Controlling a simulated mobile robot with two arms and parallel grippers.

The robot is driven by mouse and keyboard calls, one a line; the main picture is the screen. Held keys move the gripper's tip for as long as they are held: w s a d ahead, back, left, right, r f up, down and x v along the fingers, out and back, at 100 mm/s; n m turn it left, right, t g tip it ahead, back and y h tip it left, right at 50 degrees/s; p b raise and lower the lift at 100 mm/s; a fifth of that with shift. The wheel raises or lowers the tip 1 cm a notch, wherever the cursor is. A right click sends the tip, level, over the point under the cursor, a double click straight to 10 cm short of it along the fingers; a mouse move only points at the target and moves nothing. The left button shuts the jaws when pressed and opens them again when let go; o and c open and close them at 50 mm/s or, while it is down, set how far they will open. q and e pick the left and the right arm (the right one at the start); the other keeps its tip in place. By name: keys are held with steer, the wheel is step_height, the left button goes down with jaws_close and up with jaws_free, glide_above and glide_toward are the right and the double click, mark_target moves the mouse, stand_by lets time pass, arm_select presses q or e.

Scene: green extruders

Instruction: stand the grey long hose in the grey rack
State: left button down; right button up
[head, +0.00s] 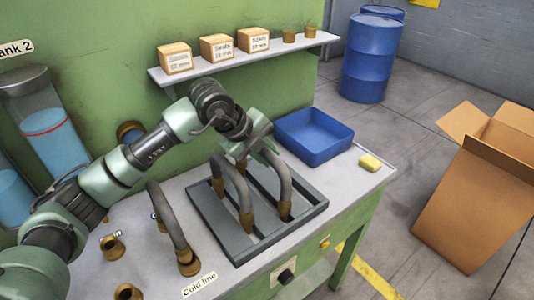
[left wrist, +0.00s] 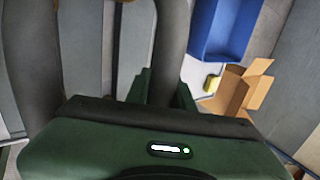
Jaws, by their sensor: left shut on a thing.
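The grey rack (head: 308,214) is a flat tray with raised bars on the bench. Two arched grey hoses with brass ends stand upright in it, a left one (head: 236,184) and a right one (head: 285,178). My left gripper (head: 256,152) is above the rack at the tops of the hoses, shut on what appears to be the right hose. In the left wrist view a grey hose (left wrist: 171,45) runs between the fingers, and the other hose (left wrist: 40,60) is at the left. Lower ends are partly hidden. My right gripper is not in view.
Another grey hose (head: 170,217) stands on a brass fitting by the "Cold line" label. Open brass fittings (head: 112,246) are at the left. A blue bin (head: 313,137) and a yellow block (head: 370,163) are to the right. A shelf (head: 240,59) with boxes is above.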

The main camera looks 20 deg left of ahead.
arm_select(q)
steer(key=shift+f, duration=0.2)
steer(key=c, duration=1.1)
jaws_free()
steer(key=shift+c, duration=0.2)
